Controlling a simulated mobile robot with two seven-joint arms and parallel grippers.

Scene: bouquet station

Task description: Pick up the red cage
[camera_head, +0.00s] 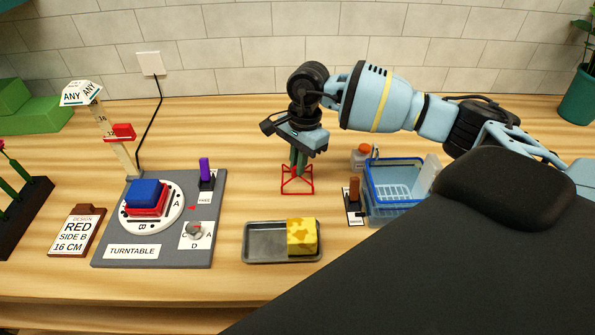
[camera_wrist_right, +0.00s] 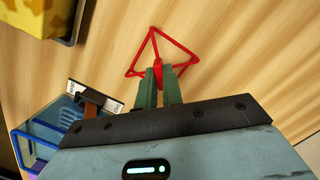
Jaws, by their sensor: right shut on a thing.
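The red cage (camera_head: 297,186) is a small open wire frame in the middle of the table, below my right gripper. My right gripper (camera_head: 299,168) points down, with its green fingers shut on the top of the cage. In the right wrist view the red cage (camera_wrist_right: 157,50) shows a triangular outline, and the fingers of my right gripper (camera_wrist_right: 160,78) close on a red part of it. I cannot tell whether the cage touches the table. My left gripper is not in view.
A grey tray (camera_head: 257,244) with a yellow sponge (camera_head: 302,237) lies in front. A blue basket (camera_head: 397,165) and a brown-handled tool (camera_head: 354,190) stand right. The turntable board (camera_head: 190,253) is left, with a post (camera_head: 113,135) behind. Bare table lies behind the cage.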

